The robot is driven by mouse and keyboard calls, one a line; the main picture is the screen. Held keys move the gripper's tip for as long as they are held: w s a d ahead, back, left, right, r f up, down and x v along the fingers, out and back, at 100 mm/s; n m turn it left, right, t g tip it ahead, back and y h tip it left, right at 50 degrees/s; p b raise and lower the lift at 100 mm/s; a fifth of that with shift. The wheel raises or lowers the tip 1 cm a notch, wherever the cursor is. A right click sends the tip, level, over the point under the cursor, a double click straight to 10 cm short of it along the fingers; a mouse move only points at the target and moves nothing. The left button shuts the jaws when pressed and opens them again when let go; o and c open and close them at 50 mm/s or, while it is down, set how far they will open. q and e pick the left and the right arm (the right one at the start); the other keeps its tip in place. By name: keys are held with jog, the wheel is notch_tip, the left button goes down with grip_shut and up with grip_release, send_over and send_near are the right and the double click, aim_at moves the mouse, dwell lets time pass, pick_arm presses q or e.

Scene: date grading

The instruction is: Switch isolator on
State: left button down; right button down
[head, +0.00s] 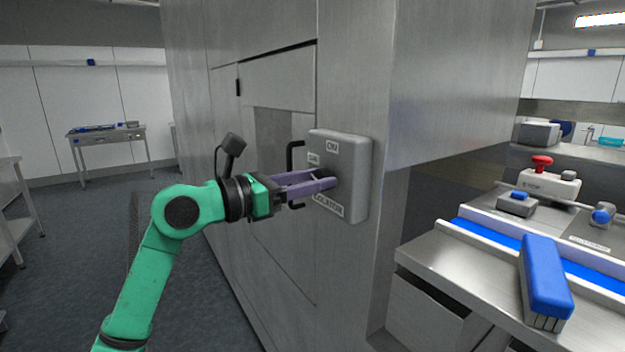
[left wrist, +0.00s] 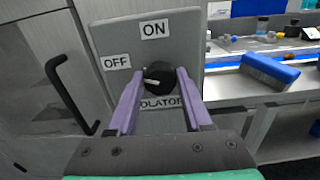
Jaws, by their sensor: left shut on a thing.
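The isolator is a grey box (head: 356,165) fixed to the steel cabinet wall, with "ON" at its top, "OFF" at its left and an "ISOLATOR" label below. Its black rotary knob (left wrist: 158,77) shows in the left wrist view. A white mark on the knob lies left of its middle, roughly on the OFF side. My left gripper (head: 328,184) has its purple fingers on either side of the knob and is shut on it. The fingers hide part of the knob and of the lower label. My right gripper is in neither view.
A black door handle (head: 294,160) stands out just left of the isolator box, close to my left fingers. At right, a bench holds a blue brush-like block (head: 546,275) and a red stop button (head: 541,163). The floor at left is open.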

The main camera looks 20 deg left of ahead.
pick_arm(q)
jog(key=shift+s+d+f+m+b, duration=0.1)
jog(key=shift+m+b, duration=1.6)
jog(key=shift+m, duration=1.75)
jog(key=shift+f+m+b, duration=0.1)
jog(key=shift+m+b, duration=1.6)
jog(key=shift+m, duration=1.75)
jog(key=shift+c, duration=1.6)
grip_release()
